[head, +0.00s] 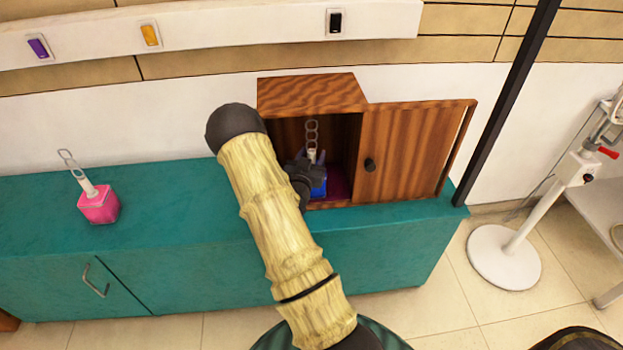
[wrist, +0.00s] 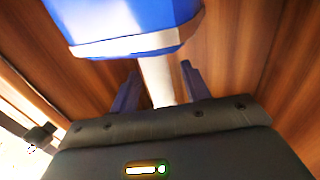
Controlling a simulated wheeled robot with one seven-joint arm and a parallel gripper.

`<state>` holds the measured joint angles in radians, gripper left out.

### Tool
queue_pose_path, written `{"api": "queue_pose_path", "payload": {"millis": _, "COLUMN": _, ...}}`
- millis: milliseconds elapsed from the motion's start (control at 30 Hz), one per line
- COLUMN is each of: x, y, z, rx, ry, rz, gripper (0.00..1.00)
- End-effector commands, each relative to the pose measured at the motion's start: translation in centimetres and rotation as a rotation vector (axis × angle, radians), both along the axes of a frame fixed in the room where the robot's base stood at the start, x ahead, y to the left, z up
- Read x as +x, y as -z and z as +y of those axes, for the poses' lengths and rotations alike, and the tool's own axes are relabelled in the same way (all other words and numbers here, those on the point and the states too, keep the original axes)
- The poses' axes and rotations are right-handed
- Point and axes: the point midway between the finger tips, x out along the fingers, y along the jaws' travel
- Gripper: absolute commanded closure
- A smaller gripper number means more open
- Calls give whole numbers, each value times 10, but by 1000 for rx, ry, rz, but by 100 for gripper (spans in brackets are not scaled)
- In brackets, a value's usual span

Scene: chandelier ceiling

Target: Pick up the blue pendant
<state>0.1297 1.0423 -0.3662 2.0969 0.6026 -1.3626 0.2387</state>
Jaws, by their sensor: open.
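The blue pendant (head: 319,187) is inside the open wooden cabinet on the teal counter. It has a blue block body, a pale stem and chain links above it. My gripper (head: 311,157) reaches into the cabinet at the pendant's stem. In the wrist view, the blue body of the pendant (wrist: 125,22) fills the top, and its white stem runs down between the two blue fingers of my gripper (wrist: 160,70). The fingers are open, one on each side of the stem, with visible gaps. My arm and wrist hide part of the pendant in the head view.
The wooden cabinet (head: 312,92) has its door (head: 408,150) swung open to the right; its walls are close around my gripper. A pink pendant (head: 98,206) stands on the teal counter (head: 180,230) at the left. The counter between them is clear.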

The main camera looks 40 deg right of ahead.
Motion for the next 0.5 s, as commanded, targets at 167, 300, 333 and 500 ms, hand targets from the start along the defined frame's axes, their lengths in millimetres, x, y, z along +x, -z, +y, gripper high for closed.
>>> {"api": "queue_pose_path", "payload": {"millis": 167, "x": 0, "y": 0, "z": 1, "rx": 0, "ry": 0, "rz": 0, "gripper": 53}}
{"api": "queue_pose_path", "payload": {"millis": 300, "x": 0, "y": 0, "z": 1, "rx": 0, "ry": 0, "rz": 0, "gripper": 53}}
{"api": "queue_pose_path", "payload": {"millis": 333, "x": 0, "y": 0, "z": 1, "rx": 0, "ry": 0, "rz": 0, "gripper": 53}}
{"api": "queue_pose_path", "payload": {"millis": 500, "x": 0, "y": 0, "z": 1, "rx": 1, "ry": 0, "rz": -1, "gripper": 71}}
